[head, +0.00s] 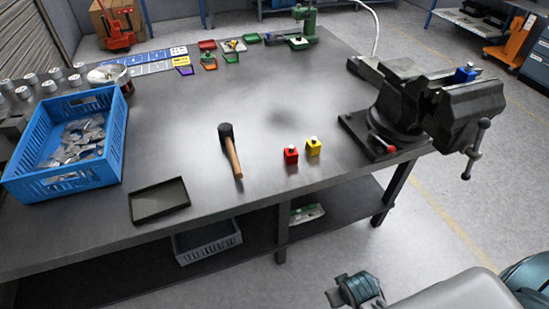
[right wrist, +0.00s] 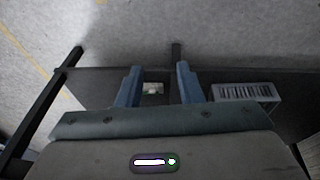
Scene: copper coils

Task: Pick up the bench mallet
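The bench mallet (head: 234,157) lies on the metal workbench (head: 290,210), near the middle of its front part. It has a black head at the far end and a wooden handle pointing toward the front edge. My right gripper (head: 352,290) is low at the bottom of the head view, off the bench's front side and well apart from the mallet. In the right wrist view the two fingers of my right gripper (right wrist: 158,70) stand apart with nothing between them. The mallet does not show there. My left gripper is not in view.
A red block (head: 291,156) and a yellow block (head: 313,148) stand right of the mallet. A black tray (head: 159,213) lies to its left, beside a blue crate (head: 112,172) of metal parts. A large vise (head: 405,115) stands at the right. Bare bench surrounds the mallet.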

